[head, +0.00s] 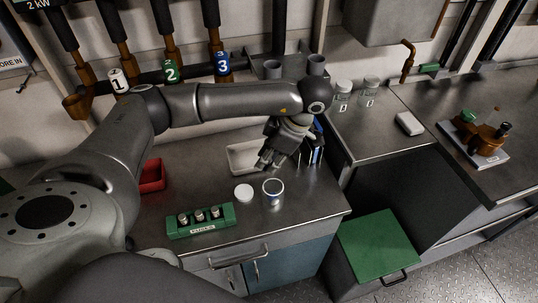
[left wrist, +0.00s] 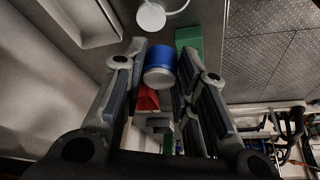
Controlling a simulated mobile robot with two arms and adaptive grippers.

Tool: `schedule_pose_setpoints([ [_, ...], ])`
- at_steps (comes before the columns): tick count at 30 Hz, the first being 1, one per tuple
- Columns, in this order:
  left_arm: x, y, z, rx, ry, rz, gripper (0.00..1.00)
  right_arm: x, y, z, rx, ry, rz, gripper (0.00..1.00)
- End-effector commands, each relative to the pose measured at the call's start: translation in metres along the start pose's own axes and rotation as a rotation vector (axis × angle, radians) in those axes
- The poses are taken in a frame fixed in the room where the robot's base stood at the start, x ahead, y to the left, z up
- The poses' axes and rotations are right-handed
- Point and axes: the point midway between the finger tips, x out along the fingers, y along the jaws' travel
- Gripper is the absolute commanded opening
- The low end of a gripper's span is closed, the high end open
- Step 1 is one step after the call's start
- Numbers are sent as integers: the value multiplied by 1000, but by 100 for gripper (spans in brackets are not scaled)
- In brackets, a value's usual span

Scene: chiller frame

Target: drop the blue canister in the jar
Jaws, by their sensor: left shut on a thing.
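My left gripper (head: 265,163) is above the metal counter, just beyond the jar and in front of the white tray. In the left wrist view, its fingers (left wrist: 160,72) are shut on the blue canister (left wrist: 160,58), a short blue cylinder with a pale end. The canister is hidden by the gripper in the head view. The jar (head: 273,193) stands upright on the counter, open at the top, with a small label on its side. A round white lid (head: 244,192) lies beside it on the left; a white disc also shows in the left wrist view (left wrist: 150,16). My right gripper is not in view.
A white tray (head: 236,161) lies behind the gripper, with blue items (head: 317,150) to its right. A green fuse block (head: 201,221) is at the front left, a red bin (head: 152,175) farther left. The counter's right front is clear.

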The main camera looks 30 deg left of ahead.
Motion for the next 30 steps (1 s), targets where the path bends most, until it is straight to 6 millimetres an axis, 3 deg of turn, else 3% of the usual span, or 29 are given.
schedule_pose_setpoints([
  [1,11,0,5,1,0,-1,15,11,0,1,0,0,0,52],
  [6,26,0,11,1,0,0,15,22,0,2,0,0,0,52],
  [16,28,0,12,1,-1,1,15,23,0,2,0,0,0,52],
  [17,28,0,12,1,-1,1,28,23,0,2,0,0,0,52],
  [22,28,0,12,2,-1,1,50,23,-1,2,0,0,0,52],
  [30,28,0,12,2,-1,1,52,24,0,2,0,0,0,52],
])
